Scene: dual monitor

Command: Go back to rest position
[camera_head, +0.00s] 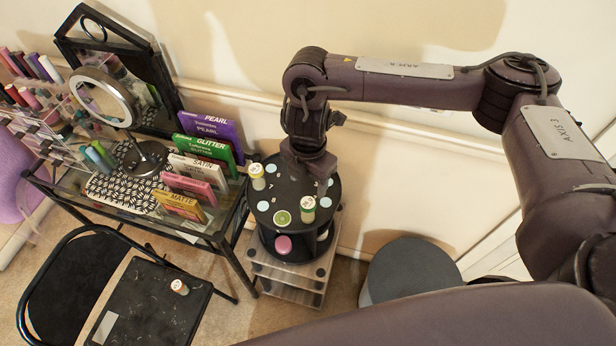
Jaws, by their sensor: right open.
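My right arm comes in from the right and reaches over to a round black carousel (291,222). My right gripper (303,184) points down at the carousel's top, near its back right part. The gripper is open; its fingertips are hard to make out against the dark top. A bottle with a pale cap (257,177) stands at the carousel's left edge. A green-sided bottle (308,209) stands toward the front right. A green disc (282,218) and several pale blue spots mark the top. My left gripper is out of view.
The carousel sits on a small grey shelf stand (283,278). A glass table (212,226) with colour booklets (205,150) and a round mirror (104,98) is at left. A black folding chair (150,300) with a small bottle (179,287) is in front. A grey cylinder (411,268) stands right.

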